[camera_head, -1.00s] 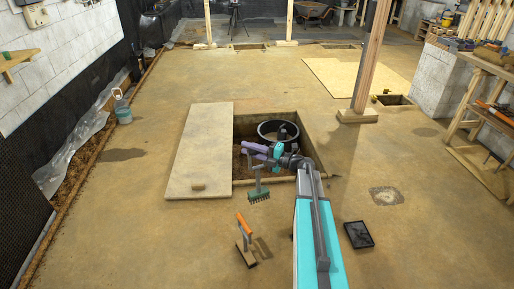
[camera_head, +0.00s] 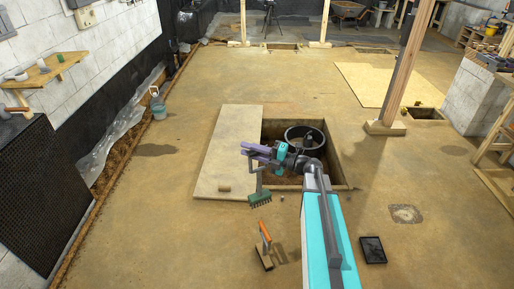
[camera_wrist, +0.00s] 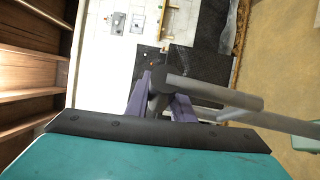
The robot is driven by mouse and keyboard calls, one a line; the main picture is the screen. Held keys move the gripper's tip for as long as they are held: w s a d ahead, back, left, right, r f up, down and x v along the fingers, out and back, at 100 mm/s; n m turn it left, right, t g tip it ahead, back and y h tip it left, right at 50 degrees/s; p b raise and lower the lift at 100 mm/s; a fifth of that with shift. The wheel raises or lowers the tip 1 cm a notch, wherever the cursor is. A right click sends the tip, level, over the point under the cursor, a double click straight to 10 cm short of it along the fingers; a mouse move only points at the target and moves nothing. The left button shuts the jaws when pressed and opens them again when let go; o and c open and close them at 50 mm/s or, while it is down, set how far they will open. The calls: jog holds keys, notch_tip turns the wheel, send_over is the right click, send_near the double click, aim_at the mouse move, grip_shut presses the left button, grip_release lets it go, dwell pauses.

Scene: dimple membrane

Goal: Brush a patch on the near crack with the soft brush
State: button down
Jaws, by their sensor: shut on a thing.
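My gripper (camera_head: 248,150), with purple fingers, is shut on the grey handle of a brush. In the wrist view the purple fingers (camera_wrist: 160,100) close around the grey handle (camera_wrist: 215,92); the bristles are not clear there. I cannot make out a crack on the pale block wall (camera_head: 105,55) at the left.
Black dimple membrane (camera_head: 45,200) covers the lower left wall, with a small wooden shelf (camera_head: 45,70) above. A pale board (camera_head: 225,150) lies beside the open pit (camera_head: 342,172). A black tray (camera_head: 373,250) lies at right; a post (camera_head: 405,65) stands beyond. The left floor is mostly clear.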

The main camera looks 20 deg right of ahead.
jog(key=s+a+r+g+p, duration=0.1)
jog(key=s+a+r+p, duration=0.2)
jog(key=a+r+p, duration=0.2)
jog(key=s+a+r+n+g+y+p, duration=0.1)
jog(key=s+a+r+p, duration=0.1)
jog(key=a+r+p, duration=0.3)
notch_tip(320, 180, up, 5)
jog(key=shift+s+a+f+n+y+p, duration=0.1)
jog(key=shift+s+a+n+y+p, duration=0.25)
jog(key=shift+p, duration=0.25)
jog(key=shift+s+d, duration=0.1)
